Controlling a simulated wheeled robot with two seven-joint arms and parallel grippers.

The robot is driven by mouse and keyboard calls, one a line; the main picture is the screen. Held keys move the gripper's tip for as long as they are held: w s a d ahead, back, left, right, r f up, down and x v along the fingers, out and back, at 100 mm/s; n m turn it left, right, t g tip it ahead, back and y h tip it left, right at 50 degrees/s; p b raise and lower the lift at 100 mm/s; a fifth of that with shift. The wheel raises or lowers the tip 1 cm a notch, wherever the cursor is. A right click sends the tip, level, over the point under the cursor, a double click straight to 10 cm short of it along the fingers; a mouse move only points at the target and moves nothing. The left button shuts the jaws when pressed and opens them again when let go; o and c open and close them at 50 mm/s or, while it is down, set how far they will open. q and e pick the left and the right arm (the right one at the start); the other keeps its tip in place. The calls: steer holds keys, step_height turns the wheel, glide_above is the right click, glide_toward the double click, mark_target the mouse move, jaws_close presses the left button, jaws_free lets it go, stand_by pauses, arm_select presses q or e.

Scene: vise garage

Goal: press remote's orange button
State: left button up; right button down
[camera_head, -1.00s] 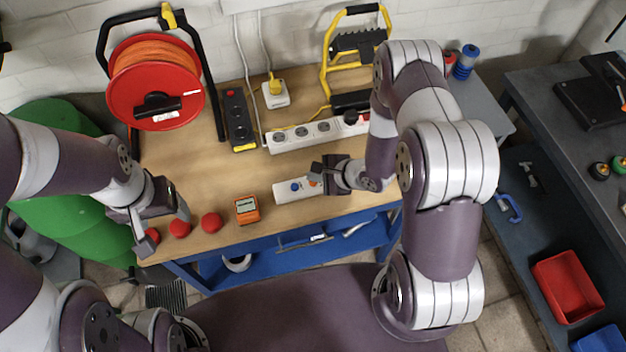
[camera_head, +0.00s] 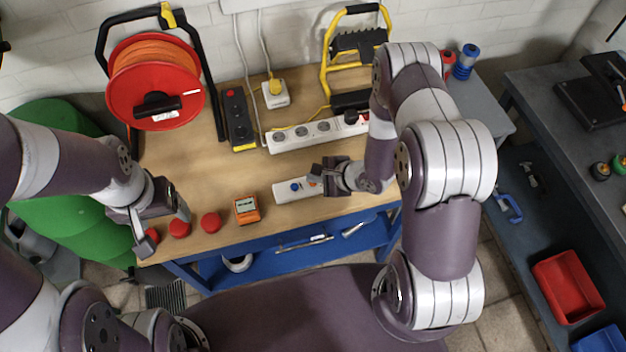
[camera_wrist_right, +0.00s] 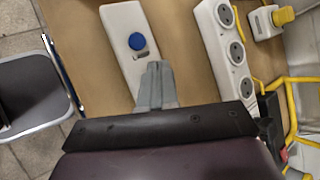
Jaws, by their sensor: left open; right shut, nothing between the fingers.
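The remote (camera_head: 284,194) is a white slab lying on the wooden workbench, with a round blue button (camera_head: 295,187). In the right wrist view the remote (camera_wrist_right: 117,22) and its blue button (camera_wrist_right: 137,41) show ahead of the fingertips. My right gripper (camera_head: 316,176) is shut and empty, over the right part of the remote; its fingertips (camera_wrist_right: 155,68) lie just beside the blue button in the wrist view. A small orange patch shows by the fingertips in the head view; contact cannot be told. My left gripper (camera_head: 165,229) is open near the red balls.
Red balls (camera_head: 210,222) and an orange meter (camera_head: 247,209) lie along the bench's front edge. A white power strip (camera_head: 300,136) lies behind the remote. A black control box (camera_head: 239,122) and cable reel (camera_head: 152,80) stand left. Bare wood (camera_head: 200,170) lies between.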

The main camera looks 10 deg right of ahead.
steer(key=shift+f, duration=0.4)
stand_by(0.5)
steer(key=shift+r+p, duration=0.7)
steer(key=shift+r, duration=0.15)
step_height(320, 180, up, 5)
steer(key=p, duration=0.5)
steer(key=shift+r, duration=0.1)
stand_by(0.7)
